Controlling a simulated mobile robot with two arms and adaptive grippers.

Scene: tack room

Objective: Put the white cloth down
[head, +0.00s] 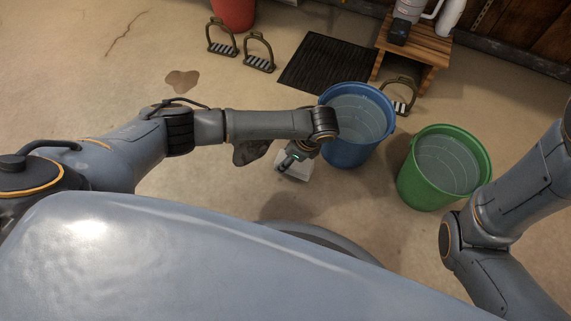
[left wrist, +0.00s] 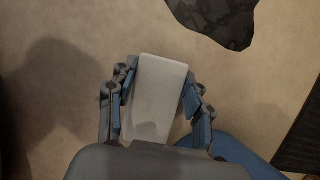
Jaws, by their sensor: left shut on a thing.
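The white cloth (left wrist: 158,95) is a folded pale block between the fingers of my left gripper (left wrist: 157,110), which is shut on it. In the head view the cloth (head: 297,170) shows below the end of my left arm, just left of the blue bucket (head: 356,158), with the left gripper (head: 291,161) partly covering it. It appears held above the floor; the exact height is hard to tell. My right arm comes in at the right edge, but its gripper is out of view.
A green bucket (head: 412,180) stands right of the blue one; both hold clear liquid. A dark patch (head: 250,151) lies on the floor beside my left arm. Stirrups (head: 259,62), a black mat (head: 326,66) and a wooden stool (head: 411,45) are farther back. Floor at left is mostly clear.

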